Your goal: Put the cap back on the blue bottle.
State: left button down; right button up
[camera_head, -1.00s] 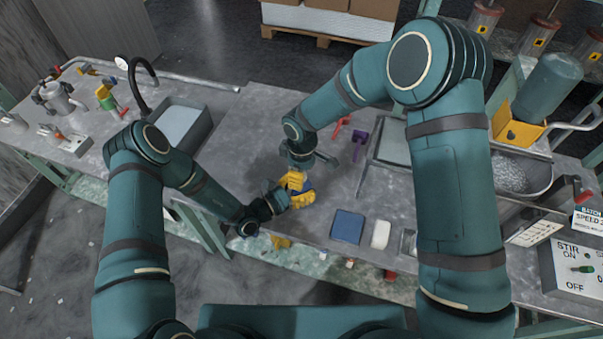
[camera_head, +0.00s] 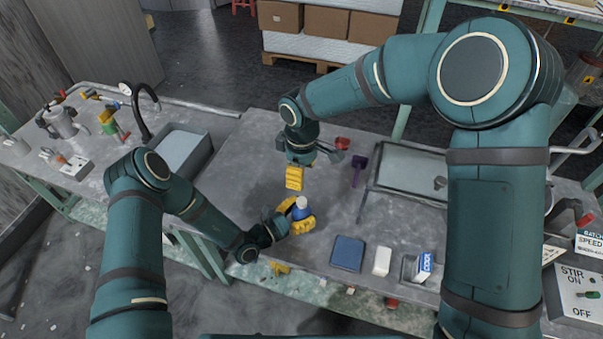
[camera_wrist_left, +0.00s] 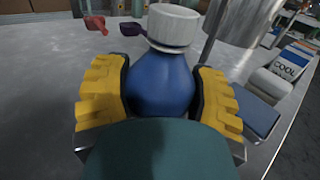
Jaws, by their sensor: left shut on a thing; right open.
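The blue bottle (camera_head: 302,213) stands upright between the yellow fingers of my left gripper (camera_head: 299,222), which is shut on it. In the left wrist view the bottle's rounded blue body (camera_wrist_left: 161,84) shows between both yellow finger pads. A white cap (camera_wrist_left: 174,24) sits on top of the bottle, covering its neck; I cannot tell how tightly it is on. The cap also shows in the head view (camera_head: 301,202). My right gripper (camera_head: 294,184) is open, above and slightly behind the bottle, apart from the cap.
A purple item (camera_head: 359,169) and a red item (camera_head: 342,144) lie behind. A sink (camera_head: 184,150) is to the left.

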pick_arm(q)
jog(key=shift+c, duration=0.2)
grip_release()
jog(key=shift+a, duration=0.1)
jog(key=v, duration=1.2)
